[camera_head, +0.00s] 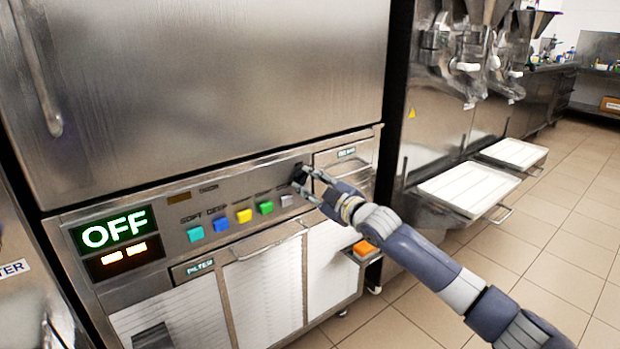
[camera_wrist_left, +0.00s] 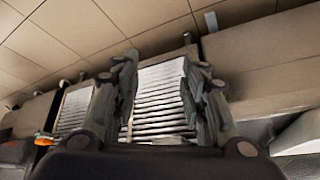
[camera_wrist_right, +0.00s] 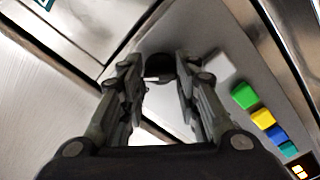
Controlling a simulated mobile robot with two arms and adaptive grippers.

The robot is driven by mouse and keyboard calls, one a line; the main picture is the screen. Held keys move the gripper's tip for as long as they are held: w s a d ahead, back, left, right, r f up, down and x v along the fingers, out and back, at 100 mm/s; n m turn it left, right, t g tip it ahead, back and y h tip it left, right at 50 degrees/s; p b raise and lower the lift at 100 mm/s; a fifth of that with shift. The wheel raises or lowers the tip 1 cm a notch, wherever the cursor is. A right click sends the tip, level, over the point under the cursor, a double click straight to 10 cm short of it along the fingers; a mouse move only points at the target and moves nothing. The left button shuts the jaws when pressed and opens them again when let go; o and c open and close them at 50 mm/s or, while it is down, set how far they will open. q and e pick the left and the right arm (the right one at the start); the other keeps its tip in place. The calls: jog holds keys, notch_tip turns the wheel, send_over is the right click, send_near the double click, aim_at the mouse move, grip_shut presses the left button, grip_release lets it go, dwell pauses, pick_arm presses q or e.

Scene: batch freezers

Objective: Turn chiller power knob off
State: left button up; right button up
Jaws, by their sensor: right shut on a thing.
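The chiller power knob (camera_head: 299,175) is a small black round knob at the right end of the chiller's control panel. It also shows between the fingertips in the right wrist view (camera_wrist_right: 160,67). My right gripper (camera_head: 306,180) reaches the knob from the lower right and is shut on it, one finger on each side. The green display (camera_head: 113,230) at the left of the panel reads "OFF", with two lit orange bars below it. My left gripper (camera_wrist_left: 160,75) is open and empty, with white slatted panels beyond it in the left wrist view.
Coloured buttons in teal, blue, yellow and green (camera_head: 266,207) and a grey one (camera_head: 287,200) line the panel left of the knob. A handle bar (camera_head: 270,244) runs below. Machines with white trays (camera_head: 470,188) stand at the right. Tiled floor (camera_head: 560,240) is clear there.

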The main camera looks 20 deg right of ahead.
jog(key=shift+r+n+p, duration=0.2)
jog(key=shift+n+p, duration=0.3)
jog(key=shift+n, duration=0.1)
pick_arm(q)
jog(key=s+a+g+p, duration=0.1)
jog(key=s+g, duration=0.1)
jog(key=s, duration=0.3)
pick_arm(e)
jog(key=shift+n, duration=0.8)
jog(key=shift+n+p, duration=0.3)
jog(key=shift+p, duration=0.2)
pick_arm(q)
notch_tip(320, 180, down, 12)
jog(key=w+g+p, duration=0.1)
jog(key=p, duration=0.2)
jog(key=shift+w+r+y, duration=0.15)
jog(key=shift+r+y, duration=0.1)
jog(key=shift+y, duration=0.05)
pick_arm(e)
jog(key=shift+f+n, duration=0.15)
jog(key=shift+n, duration=1.2)
jog(key=shift+f+n, duration=0.1)
jog(key=shift+n, duration=1.25)
jog(key=o, duration=1.1)
jog(key=shift+c, duration=0.2)
jog(key=shift+s, duration=0.1)
